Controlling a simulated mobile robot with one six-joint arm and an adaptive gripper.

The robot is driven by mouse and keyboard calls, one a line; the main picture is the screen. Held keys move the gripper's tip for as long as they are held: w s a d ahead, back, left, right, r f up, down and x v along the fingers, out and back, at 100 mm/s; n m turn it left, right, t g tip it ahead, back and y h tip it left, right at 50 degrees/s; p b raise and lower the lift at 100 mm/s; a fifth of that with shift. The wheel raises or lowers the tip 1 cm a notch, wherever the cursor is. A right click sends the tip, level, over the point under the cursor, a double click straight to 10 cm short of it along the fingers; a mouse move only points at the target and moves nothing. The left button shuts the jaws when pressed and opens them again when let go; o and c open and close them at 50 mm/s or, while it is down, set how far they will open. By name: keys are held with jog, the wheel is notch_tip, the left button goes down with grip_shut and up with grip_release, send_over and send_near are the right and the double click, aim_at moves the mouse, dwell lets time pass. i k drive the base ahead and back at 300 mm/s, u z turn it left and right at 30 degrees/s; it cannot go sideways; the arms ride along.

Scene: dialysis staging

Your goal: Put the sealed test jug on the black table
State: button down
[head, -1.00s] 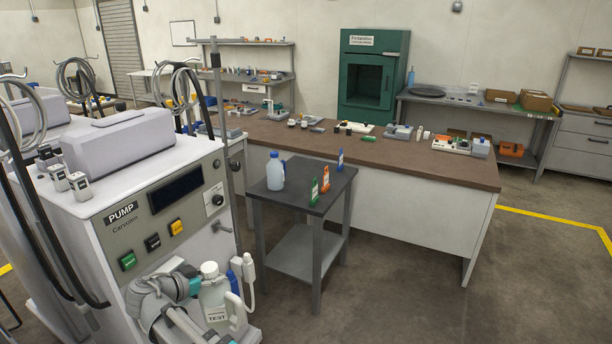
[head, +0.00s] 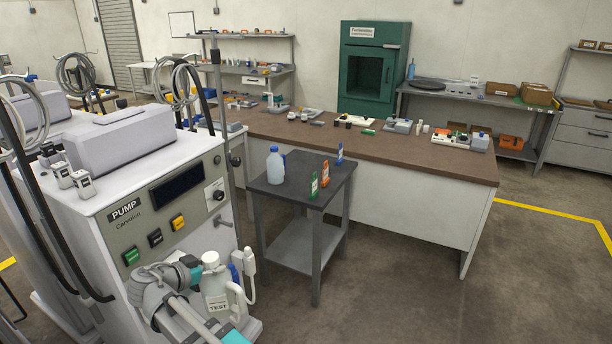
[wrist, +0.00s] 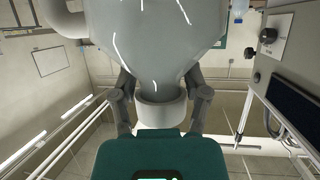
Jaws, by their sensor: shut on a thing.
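The test jug (head: 216,285) is pale and translucent, with a white cap, a white handle and a label reading TEST. It is upright in front of the pump cabinet, at the bottom of the head view. My gripper (head: 200,267) is shut on it near the neck. In the wrist view the jug's body (wrist: 158,45) fills the top middle, with my gripper's fingers (wrist: 160,110) on either side of its neck. The jug's base is partly hidden by my arm in the head view. The black table (head: 283,192) stands beyond and right of the jug, apart from it.
The pump cabinet (head: 100,222) is close on the left. A long brown-topped bench (head: 420,165) stands behind.

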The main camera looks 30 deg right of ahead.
aim_at(307, 176)
jog(key=z, duration=0.2)
jog(key=k, duration=0.45)
jog(key=z, duration=0.55)
jog(key=k, duration=0.9)
jog(key=z, duration=0.5)
jog(key=i, duration=0.65)
jog(key=z, duration=0.6)
jog(key=i, duration=1.55)
